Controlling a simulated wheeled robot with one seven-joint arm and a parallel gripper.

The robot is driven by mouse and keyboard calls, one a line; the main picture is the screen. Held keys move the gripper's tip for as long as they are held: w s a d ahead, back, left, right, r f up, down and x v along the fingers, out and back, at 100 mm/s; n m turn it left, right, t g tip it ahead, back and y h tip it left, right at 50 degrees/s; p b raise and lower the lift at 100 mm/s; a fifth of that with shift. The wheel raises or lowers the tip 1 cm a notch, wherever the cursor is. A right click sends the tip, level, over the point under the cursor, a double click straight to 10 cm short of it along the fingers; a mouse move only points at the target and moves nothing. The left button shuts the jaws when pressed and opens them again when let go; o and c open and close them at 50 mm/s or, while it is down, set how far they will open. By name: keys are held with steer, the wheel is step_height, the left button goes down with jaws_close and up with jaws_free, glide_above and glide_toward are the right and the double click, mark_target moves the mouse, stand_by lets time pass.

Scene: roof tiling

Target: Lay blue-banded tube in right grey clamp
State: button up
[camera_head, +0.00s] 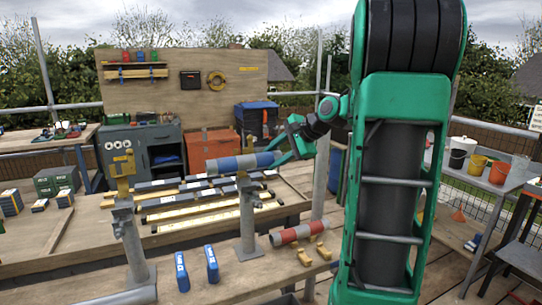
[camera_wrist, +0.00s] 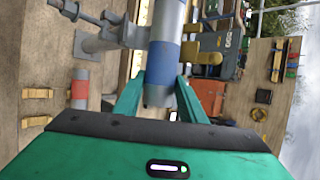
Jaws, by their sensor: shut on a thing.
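The blue-banded tube (camera_head: 247,162) is grey with a blue band and lies nearly level at the top of the right grey clamp (camera_head: 247,215). My gripper (camera_head: 290,147) is shut on the tube's right end. In the wrist view the tube (camera_wrist: 163,62) runs up and away from between my green fingers (camera_wrist: 160,98). The clamp (camera_wrist: 125,34) reaches the tube's left side there, with a yellow part (camera_wrist: 202,54) on the other side. I cannot tell whether the tube rests fully in the clamp.
The left grey clamp (camera_head: 130,235) with a yellow top stands at the left. Two blue packets (camera_head: 211,264) stand between the posts. Long bars (camera_head: 200,209) lie behind. An orange box (camera_head: 212,150) stands further back.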

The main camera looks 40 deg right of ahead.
step_height(320, 180, down, 6)
stand_by(1.3)
steer(key=shift+f, duration=0.2)
steer(key=o, duration=1.5)
steer(key=shift+c, duration=0.2)
steer(key=v, duration=1)
steer(key=shift+s+r, duration=0.15)
steer(key=shift+r, duration=0.05)
